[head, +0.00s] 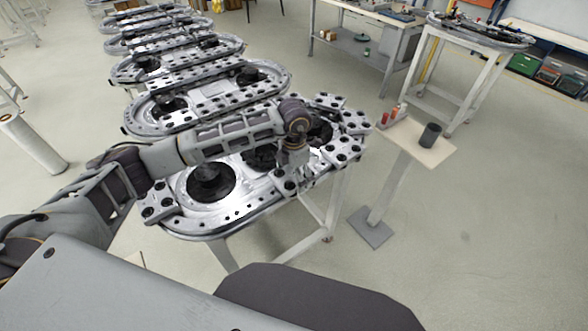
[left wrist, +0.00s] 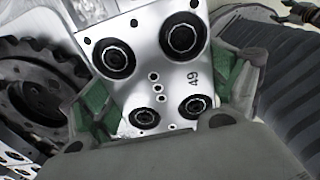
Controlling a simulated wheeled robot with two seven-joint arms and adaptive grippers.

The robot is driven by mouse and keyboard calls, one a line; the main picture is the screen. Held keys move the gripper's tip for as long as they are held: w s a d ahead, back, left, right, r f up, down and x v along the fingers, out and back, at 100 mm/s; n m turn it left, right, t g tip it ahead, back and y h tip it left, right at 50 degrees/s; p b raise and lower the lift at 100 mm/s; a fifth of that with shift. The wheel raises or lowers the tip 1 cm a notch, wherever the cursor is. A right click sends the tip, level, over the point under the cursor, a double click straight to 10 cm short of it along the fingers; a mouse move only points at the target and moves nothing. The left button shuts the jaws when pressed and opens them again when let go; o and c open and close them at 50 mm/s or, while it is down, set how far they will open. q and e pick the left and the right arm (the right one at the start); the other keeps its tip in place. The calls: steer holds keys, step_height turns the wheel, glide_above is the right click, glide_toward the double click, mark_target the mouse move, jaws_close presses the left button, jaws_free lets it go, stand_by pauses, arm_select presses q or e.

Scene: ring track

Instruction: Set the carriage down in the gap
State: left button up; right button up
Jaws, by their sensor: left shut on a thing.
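The carriage is a silver plate with black round rollers and the number 49; it shows in the left wrist view (left wrist: 157,72). My left gripper (left wrist: 165,100) is shut on its two sides with green-padded fingers. In the head view my left gripper (head: 294,160) points down over the front right part of the nearest ring track (head: 232,220). The held carriage shows there below it (head: 285,182), close to the track. Other carriages (head: 341,150) line the right end. My wrist hides the gap, and I cannot tell whether the held carriage touches the track. My right gripper is not seen.
More ring tracks (head: 205,98) stand in a row behind. A small stand (head: 437,153) with a dark cup (head: 430,135) and red items is at the right. A dark toothed wheel (left wrist: 40,85) lies left of the held carriage in the wrist view. Floor on the right is clear.

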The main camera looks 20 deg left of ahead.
arm_select(q)
steer(key=shift+f, duration=0.1)
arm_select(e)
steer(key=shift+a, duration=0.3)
arm_select(q)
steer(key=shift+f+b, duration=0.35)
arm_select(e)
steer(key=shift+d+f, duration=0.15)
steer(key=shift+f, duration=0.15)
arm_select(q)
steer(key=o, duration=1.6)
steer(key=shift+f, duration=0.1)
steer(key=shift+o, duration=1.1)
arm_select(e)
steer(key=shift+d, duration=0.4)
